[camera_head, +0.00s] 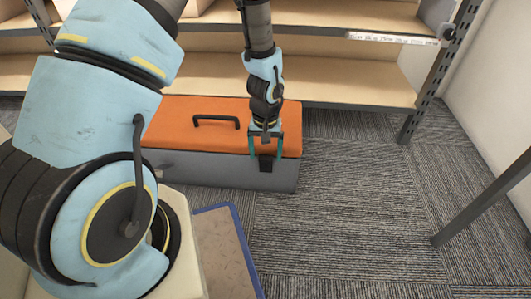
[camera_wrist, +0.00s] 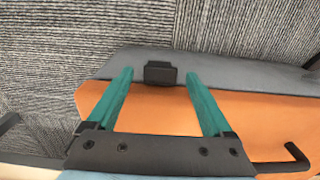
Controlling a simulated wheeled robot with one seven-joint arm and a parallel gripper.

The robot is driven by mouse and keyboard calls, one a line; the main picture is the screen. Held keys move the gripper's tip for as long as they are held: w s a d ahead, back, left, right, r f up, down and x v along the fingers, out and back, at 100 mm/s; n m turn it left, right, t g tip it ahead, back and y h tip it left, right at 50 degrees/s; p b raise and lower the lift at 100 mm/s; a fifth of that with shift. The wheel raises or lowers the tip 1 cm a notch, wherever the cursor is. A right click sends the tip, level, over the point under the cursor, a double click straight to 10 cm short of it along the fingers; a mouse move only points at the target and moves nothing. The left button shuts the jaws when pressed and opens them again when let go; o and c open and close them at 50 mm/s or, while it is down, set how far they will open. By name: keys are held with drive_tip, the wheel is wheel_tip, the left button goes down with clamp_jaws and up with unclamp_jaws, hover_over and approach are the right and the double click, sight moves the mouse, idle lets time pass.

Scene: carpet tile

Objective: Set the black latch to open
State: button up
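The black latch (camera_head: 266,163) is on the front of a grey toolbox (camera_head: 215,170) with an orange lid (camera_head: 180,125), near the box's right end. In the wrist view the latch (camera_wrist: 160,73) is a small dark block at the edge between the orange lid and the grey wall. My gripper (camera_head: 267,157) is over the front edge of the box. Its two teal fingers (camera_wrist: 160,80) are spread, one on each side of the latch, with a gap on both sides. Nothing is held between them. I cannot tell whether the fingertips touch the box.
A black handle (camera_head: 216,121) stands on the lid. Shelves (camera_head: 340,80) with metal posts stand behind the box. A blue-edged platform (camera_head: 225,245) is in front. The carpet (camera_head: 350,215) to the right is clear, with a dark bar (camera_head: 480,212) at far right.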

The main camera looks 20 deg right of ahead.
clamp_jaws()
idle(0.5)
idle(0.3)
